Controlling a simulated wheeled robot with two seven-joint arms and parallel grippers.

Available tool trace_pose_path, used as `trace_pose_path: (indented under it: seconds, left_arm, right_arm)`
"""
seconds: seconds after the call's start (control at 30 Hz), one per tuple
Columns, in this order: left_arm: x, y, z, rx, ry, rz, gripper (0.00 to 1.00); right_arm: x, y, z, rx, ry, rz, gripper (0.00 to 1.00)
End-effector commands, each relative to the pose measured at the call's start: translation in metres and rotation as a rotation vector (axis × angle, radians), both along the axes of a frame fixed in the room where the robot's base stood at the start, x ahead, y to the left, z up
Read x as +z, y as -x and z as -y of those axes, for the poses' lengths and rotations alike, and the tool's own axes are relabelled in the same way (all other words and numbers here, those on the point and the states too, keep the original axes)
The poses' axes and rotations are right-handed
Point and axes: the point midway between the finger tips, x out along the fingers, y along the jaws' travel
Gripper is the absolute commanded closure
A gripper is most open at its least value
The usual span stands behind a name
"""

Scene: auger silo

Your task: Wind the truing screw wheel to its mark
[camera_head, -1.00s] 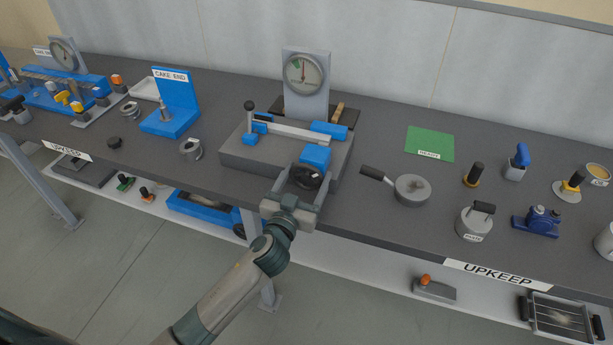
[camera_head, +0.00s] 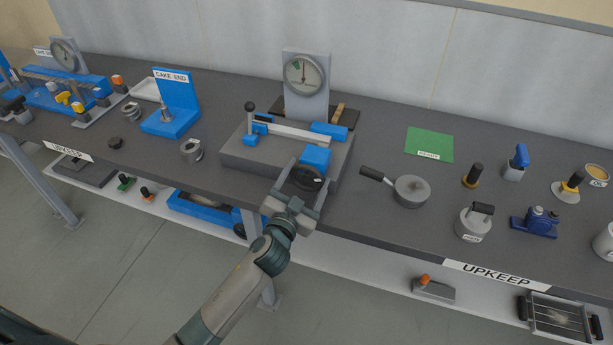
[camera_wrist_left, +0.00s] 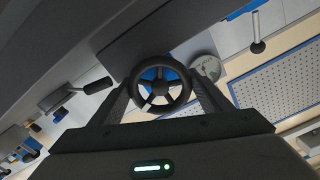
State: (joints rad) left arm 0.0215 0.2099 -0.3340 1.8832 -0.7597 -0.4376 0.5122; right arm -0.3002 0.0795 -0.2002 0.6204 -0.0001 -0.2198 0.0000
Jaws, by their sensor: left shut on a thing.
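The truing screw wheel (camera_head: 307,178) is a dark handwheel at the front of a grey fixture (camera_head: 240,158) with blue blocks. In the left wrist view the wheel (camera_wrist_left: 160,84) shows its rim, spokes and hub. My left gripper (camera_head: 308,180) comes from the front and is shut on the wheel, one finger on each side of the rim. A pale spot shows on the wheel's right side in the head view. A dial gauge (camera_head: 304,74) on a grey plate stands behind the fixture; its fine reading is too small to tell. My right gripper is not in view.
A grey ring (camera_head: 191,150) and the blue CAKE END stand (camera_head: 172,110) are to the left. The bench edge runs under my left arm.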

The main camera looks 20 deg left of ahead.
Motion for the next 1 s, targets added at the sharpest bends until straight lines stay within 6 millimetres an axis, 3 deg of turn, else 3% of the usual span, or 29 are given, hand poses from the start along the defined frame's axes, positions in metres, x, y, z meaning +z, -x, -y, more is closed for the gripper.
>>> trace_pose_path:
  seconds: [0.33,0.8,0.83,0.9,1.0]
  left_arm:
    - [0.0009,-0.0002,-0.0003,0.001,-0.173,0.006,0.51]
    - [0.0007,-0.0003,-0.0002,0.000,-0.199,0.008,0.51]
    - [0.0007,-0.0003,-0.0002,0.000,-0.199,0.008,0.27]
    - [0.0007,-0.0003,-0.0002,0.000,-0.198,0.008,0.10]
    - [0.0005,-0.0003,-0.0002,0.000,-0.198,0.008,0.10]
  right_arm:
    - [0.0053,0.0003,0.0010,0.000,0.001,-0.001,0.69]
    - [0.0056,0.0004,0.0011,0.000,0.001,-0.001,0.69]
    - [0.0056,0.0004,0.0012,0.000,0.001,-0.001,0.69]
    - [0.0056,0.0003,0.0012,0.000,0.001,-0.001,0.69]
    - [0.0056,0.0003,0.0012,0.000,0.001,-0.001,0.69]
